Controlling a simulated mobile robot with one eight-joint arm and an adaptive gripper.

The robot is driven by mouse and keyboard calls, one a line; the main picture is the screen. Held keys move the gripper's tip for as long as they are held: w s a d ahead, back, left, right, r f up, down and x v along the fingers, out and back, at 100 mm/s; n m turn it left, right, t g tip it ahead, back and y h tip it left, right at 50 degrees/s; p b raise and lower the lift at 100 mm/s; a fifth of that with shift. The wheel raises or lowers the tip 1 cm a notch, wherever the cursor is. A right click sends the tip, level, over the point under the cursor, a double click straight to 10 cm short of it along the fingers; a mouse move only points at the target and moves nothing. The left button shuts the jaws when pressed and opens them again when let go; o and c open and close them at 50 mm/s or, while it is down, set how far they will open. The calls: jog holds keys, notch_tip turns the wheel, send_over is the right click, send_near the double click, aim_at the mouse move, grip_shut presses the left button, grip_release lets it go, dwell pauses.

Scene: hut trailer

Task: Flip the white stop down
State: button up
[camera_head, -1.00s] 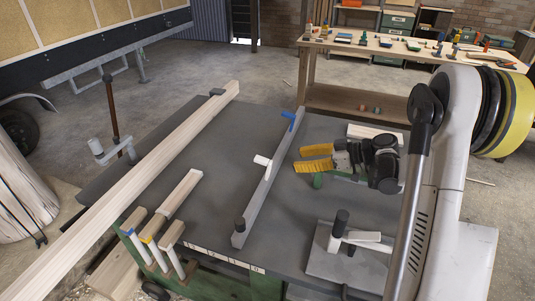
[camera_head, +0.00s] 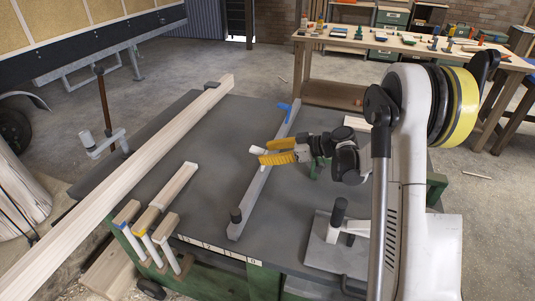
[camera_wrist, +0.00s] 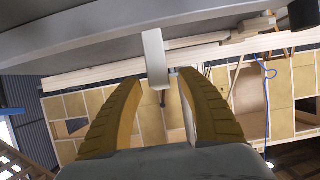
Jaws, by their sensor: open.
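The white stop (camera_head: 257,150) sits on the long grey rail (camera_head: 250,190) across the dark table. It sticks out to the left of the rail in the head view. My gripper (camera_head: 267,152) has yellow fingers, is open, and comes in from the right with its fingertips close to the stop. In the wrist view the white stop (camera_wrist: 155,60) stands just ahead of the gap between the open fingertips (camera_wrist: 154,78). I cannot tell whether the fingers touch it.
A blue stop (camera_head: 284,107) is at the rail's far end and a black stop (camera_head: 236,215) at its near end. A long pale beam (camera_head: 130,180) lies to the left. Short wood pieces (camera_head: 172,187) lie nearby. A workbench (camera_head: 415,47) stands behind.

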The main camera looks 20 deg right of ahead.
grip_shut()
